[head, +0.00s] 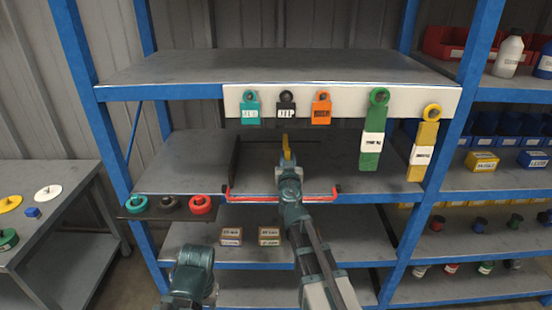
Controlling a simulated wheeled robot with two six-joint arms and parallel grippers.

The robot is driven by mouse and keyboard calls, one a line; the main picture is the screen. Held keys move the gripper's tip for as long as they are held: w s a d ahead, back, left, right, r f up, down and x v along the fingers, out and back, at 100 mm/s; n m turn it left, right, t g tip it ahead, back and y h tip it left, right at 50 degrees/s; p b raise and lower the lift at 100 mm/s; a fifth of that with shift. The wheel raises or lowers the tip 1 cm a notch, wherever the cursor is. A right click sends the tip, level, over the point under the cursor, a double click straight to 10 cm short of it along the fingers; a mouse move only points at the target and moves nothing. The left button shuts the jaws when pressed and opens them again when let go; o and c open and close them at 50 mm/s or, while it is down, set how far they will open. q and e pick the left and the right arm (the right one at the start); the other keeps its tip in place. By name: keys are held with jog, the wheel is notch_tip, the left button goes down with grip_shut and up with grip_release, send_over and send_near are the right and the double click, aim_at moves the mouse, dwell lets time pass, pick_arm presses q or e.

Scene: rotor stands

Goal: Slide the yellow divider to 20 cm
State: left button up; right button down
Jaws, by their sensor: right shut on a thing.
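The yellow divider (285,146) stands on the middle shelf of the blue rack, seen as a narrow upright piece. My right gripper (287,161) reaches in over the shelf's front edge and is shut on it; the gripper hides its lower part. A red rail (282,199) runs along the shelf front, below the gripper. My right arm crosses its middle, and any scale marks there are too small to read. A dark upright panel (235,166) stands left of the divider. Part of my left arm shows at the lower left, but its fingers do not show.
A white strip (340,101) on the shelf above carries hanging coloured tags, including a long green one (372,140) and a yellow one (424,145). Red and green rings sit on a dark ledge (168,214) at the left. Small labelled boxes (269,236) lie on the shelf below.

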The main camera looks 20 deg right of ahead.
jog(key=shift+s+d, duration=0.2)
jog(key=shift+d, duration=0.4)
jog(key=shift+s+d, duration=0.15)
jog(key=shift+d, duration=0.4)
jog(key=c, duration=0.7)
grip_release()
jog(key=shift+s, duration=0.1)
